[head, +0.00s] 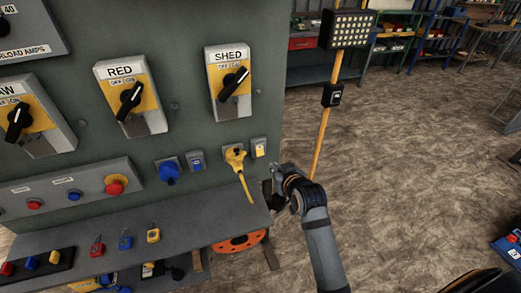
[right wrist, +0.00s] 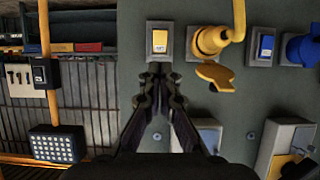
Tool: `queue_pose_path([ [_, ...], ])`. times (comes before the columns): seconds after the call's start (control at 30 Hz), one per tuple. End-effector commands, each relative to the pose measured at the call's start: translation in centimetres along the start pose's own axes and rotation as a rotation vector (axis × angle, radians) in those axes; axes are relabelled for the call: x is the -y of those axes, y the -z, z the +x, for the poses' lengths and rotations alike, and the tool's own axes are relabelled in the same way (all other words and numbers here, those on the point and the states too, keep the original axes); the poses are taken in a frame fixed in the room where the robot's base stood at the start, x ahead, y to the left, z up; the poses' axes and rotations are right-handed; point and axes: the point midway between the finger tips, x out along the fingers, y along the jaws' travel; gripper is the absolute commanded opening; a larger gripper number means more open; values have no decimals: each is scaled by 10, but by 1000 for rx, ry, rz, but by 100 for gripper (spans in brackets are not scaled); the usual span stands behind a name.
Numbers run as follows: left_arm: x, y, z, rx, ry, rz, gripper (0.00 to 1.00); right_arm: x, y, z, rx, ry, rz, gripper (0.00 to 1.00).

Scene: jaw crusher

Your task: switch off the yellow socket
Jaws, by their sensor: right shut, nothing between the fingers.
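The yellow socket (head: 236,158) is on the grey-green panel with a yellow plug in it and its cable hanging down. Its small switch (head: 258,147) with a yellow rocker sits just to its right. In the right wrist view, which is upside down, the switch (right wrist: 160,42) is just beyond my fingertips, and the yellow socket (right wrist: 212,40) is to its right. My right gripper (head: 277,180) is shut and empty, below and right of the switch; it also shows in the wrist view (right wrist: 160,80). Contact with the switch is not visible. My left gripper is out of view.
A blue socket (head: 169,171) and its blue switch (head: 196,160) are to the left. Rotary switches marked RED (head: 130,97) and SHED (head: 229,83) are above. A shelf (head: 140,242) with padlocks juts out below.

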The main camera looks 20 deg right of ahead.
Motion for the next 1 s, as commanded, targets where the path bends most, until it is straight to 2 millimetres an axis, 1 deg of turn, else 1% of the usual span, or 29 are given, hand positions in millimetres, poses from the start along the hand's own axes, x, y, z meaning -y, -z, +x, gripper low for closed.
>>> queue_pose_path([
  [0.33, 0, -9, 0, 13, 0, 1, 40, 0, 2, 0, -3, 0, 0, 0],
  [0.47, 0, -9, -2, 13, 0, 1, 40, 0, 2, 11, -2, 0, -1, 0],
  [0.57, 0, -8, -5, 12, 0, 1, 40, 0, 3, 29, -3, 0, 0, 0],
  [0.9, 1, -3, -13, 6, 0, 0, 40, 0, 3, 102, -1, 0, 0, 0],
  [1.0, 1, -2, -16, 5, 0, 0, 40, 0, 3, 119, -2, 0, 0, 0],
])
